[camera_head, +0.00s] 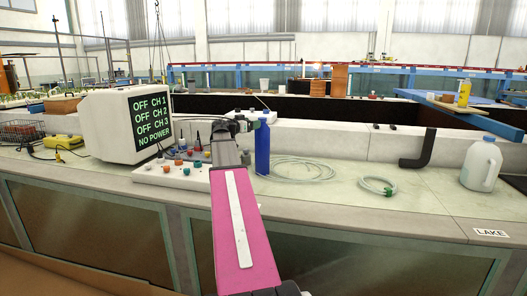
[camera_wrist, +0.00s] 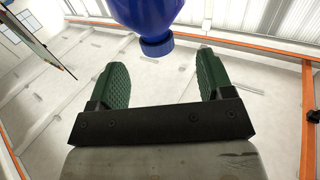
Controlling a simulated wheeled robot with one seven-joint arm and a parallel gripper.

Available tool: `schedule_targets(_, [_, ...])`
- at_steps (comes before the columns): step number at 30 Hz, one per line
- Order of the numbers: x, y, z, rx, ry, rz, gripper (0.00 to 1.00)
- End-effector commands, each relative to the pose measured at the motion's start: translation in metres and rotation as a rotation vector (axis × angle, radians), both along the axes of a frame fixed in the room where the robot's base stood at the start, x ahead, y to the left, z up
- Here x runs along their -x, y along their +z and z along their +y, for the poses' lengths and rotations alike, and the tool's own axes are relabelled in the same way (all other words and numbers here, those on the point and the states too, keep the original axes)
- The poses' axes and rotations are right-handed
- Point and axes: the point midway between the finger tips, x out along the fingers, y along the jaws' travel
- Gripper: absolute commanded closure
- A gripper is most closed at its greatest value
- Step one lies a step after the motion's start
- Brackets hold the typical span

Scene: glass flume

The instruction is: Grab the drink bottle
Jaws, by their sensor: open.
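The drink bottle is a blue bottle (camera_head: 262,150) standing upright on the bench, right of my arm in the head view. In the wrist view the blue bottle (camera_wrist: 148,14) shows at the top edge, with its blue cap pointing down the picture toward the gap between my green finger pads. My gripper (camera_wrist: 161,72) is open, with nothing between its fingers. In the head view my gripper (camera_head: 246,122) is small and partly hidden, close to the bottle's top. I cannot tell whether it touches the bottle.
A monitor box (camera_head: 110,127) stands left of my arm, by a white panel with coloured knobs (camera_head: 170,174). Clear coiled tubing (camera_head: 302,170), a smaller coil (camera_head: 377,186), a black elbow pipe (camera_head: 420,150) and a white jug (camera_head: 481,163) lie right. The front bench edge is clear there.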

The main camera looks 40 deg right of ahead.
Motion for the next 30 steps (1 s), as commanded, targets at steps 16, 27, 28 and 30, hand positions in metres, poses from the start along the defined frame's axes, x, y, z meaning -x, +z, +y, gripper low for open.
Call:
schedule_targets(16, [-0.004,0.002,-0.059,-0.001,-0.001,0.000,0.26])
schedule_targets(27, [-0.004,0.001,-0.071,-0.001,0.000,0.000,0.33])
schedule_targets(28, [-0.004,0.001,-0.071,-0.001,0.000,0.000,0.43])
schedule_targets(30, [-0.004,0.001,-0.071,-0.001,0.000,0.000,0.65])
